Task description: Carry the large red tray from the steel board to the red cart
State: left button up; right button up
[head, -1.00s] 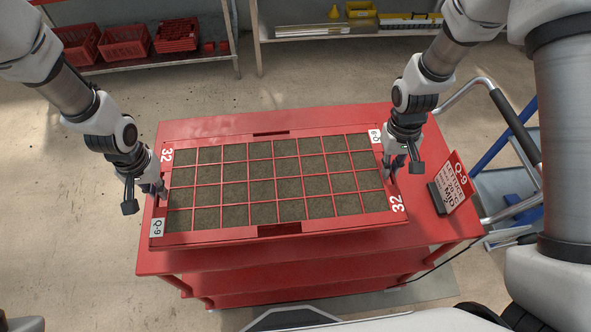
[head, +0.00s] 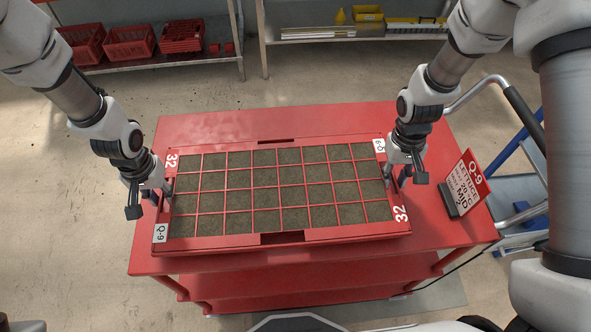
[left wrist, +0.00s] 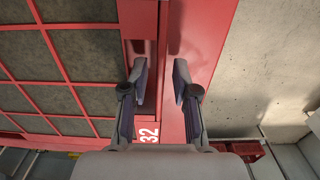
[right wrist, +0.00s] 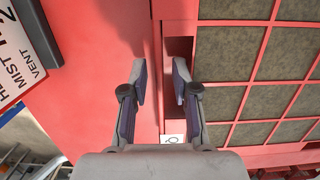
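The large red tray (head: 270,240), with several square soil-filled cells, lies flat on the red cart (head: 440,225). My left gripper (head: 160,190) is at the tray's left end. In the left wrist view its fingers (left wrist: 158,80) are spread apart, one over the end slot and one outside the rim, with gaps to the wall. My right gripper (head: 396,173) is at the right end. In the right wrist view its fingers (right wrist: 158,80) are likewise apart on either side of the end wall. The steel board is not identifiable in view.
A red-and-white sign (head: 466,185) stands on the cart right of the tray, near my right gripper. Shelves with red crates (head: 128,42) and yellow bins (head: 367,13) stand at the back. A cart handle (head: 522,115) rises at right.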

pick_arm(q)
jog(key=shift+r, duration=0.1)
notch_tip(320, 180, up, 8)
jog(key=shift+f, duration=0.25)
jog(key=shift+r, duration=0.15)
pick_arm(e)
jog(key=shift+r, duration=0.15)
notch_tip(320, 180, up, 12)
jog(key=w, duration=0.1)
jog(key=shift+w+f, duration=0.2)
jog(key=shift+w, duration=0.2)
pick_arm(q)
jog(key=shift+s, duration=0.1)
pick_arm(e)
jog(key=shift+s, duration=0.15)
